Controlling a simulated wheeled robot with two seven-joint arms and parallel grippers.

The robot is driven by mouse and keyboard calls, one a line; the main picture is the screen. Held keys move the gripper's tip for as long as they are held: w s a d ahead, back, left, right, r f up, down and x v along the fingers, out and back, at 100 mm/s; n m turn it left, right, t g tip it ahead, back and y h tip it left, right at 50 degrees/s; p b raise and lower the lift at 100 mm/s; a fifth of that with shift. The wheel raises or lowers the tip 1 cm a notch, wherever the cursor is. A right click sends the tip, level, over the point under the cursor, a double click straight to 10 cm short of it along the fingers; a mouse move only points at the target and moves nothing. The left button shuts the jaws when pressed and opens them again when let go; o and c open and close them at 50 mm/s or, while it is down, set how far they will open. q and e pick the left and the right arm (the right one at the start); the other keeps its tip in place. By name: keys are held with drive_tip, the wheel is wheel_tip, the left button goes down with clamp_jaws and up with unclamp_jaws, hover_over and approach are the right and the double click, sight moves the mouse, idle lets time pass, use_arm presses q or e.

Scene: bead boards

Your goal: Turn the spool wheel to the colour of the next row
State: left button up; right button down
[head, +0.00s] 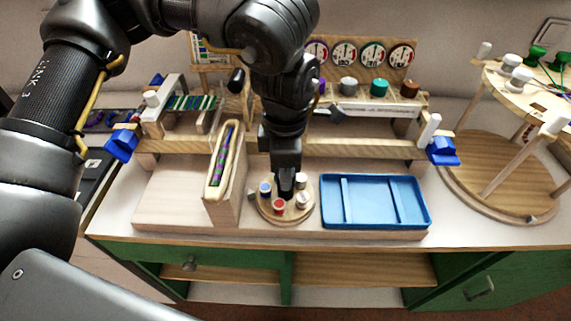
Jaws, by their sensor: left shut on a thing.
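The spool wheel (268,213) is a round wooden disc on the base board, carrying a blue spool (265,188), a red spool (279,206) and pale spools (302,200). The red spool is at the front. A small grey block (252,194) sits at the wheel's left edge. My left gripper (285,194) points down at the middle of the wheel and is shut on a part of it; the fingers hide what they grip. My right gripper is not in view.
A blue tray (375,224) with dividers lies right of the wheel. A wooden holder (222,205) with a coloured bead strip stands close on the left. Behind is a loom-like frame (355,147) with blue clamps. Dials (344,53) and coloured knobs line the back. A round stand (510,185) is at right.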

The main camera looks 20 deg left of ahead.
use_arm(q)
drive_tip(key=shift+m, duration=0.3)
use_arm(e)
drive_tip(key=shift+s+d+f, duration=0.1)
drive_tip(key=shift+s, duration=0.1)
use_arm(q)
drive_tip(key=o, duration=1)
wheel_tip(320, 180, up, 11)
drive_tip(key=shift+p, duration=0.4)
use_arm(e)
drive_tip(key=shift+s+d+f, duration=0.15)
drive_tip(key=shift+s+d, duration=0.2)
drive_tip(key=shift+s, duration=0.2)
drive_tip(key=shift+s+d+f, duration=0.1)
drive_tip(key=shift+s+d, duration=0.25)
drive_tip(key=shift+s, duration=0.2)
use_arm(q)
drive_tip(key=shift+f, duration=0.1)
